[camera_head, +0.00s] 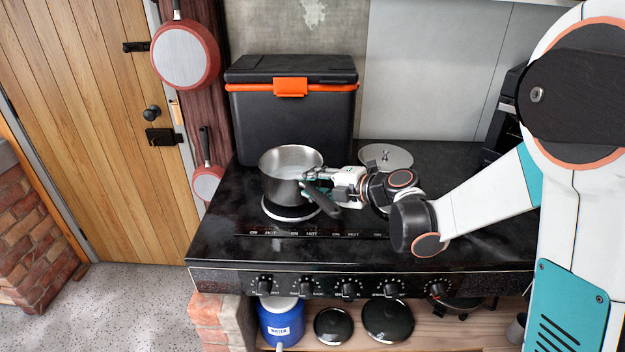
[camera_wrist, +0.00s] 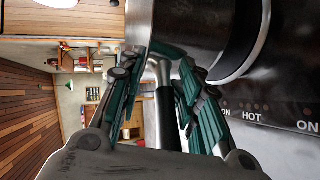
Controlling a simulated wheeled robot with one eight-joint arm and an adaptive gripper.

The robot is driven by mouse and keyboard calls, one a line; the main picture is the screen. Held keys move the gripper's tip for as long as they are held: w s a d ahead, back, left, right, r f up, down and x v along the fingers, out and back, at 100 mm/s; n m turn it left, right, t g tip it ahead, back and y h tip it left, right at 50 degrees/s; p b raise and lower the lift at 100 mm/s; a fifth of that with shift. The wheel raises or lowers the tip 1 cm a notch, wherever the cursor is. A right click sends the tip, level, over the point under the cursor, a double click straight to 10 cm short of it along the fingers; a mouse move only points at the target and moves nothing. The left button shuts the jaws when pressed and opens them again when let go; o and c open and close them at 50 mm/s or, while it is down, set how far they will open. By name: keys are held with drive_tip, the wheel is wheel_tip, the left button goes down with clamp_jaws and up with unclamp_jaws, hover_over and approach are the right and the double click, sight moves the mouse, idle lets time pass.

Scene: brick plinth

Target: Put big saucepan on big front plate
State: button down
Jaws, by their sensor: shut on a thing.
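The big saucepan (camera_head: 285,166) is a steel pan with a dark handle (camera_head: 323,201). It is over the front left plate (camera_head: 288,212) of the black stove, whose pale rim shows below it. I cannot tell whether the pan touches the plate. My gripper (camera_head: 314,184) is at the pan's right side, shut on the handle. In the wrist view the teal fingers (camera_wrist: 166,92) close around the handle (camera_wrist: 167,115), beside the pan wall (camera_wrist: 184,22). The plate's silver rim (camera_wrist: 246,62) shows to the right. Another plate is mostly hidden behind my wrist.
A black box with an orange latch (camera_head: 290,87) stands behind the pan. A round metal disc (camera_head: 386,157) lies at the back right. Knobs (camera_head: 347,287) line the stove front. Pans (camera_head: 186,55) hang at the left. A blue container (camera_head: 281,318) stands below the stove.

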drive_tip(key=shift+f+b, duration=0.45)
drive_tip(key=shift+f, duration=1.15)
drive_tip(key=c, duration=1.1)
unclamp_jaws()
drive_tip(key=p+v, duration=0.3)
drive_tip(key=v, duration=0.9)
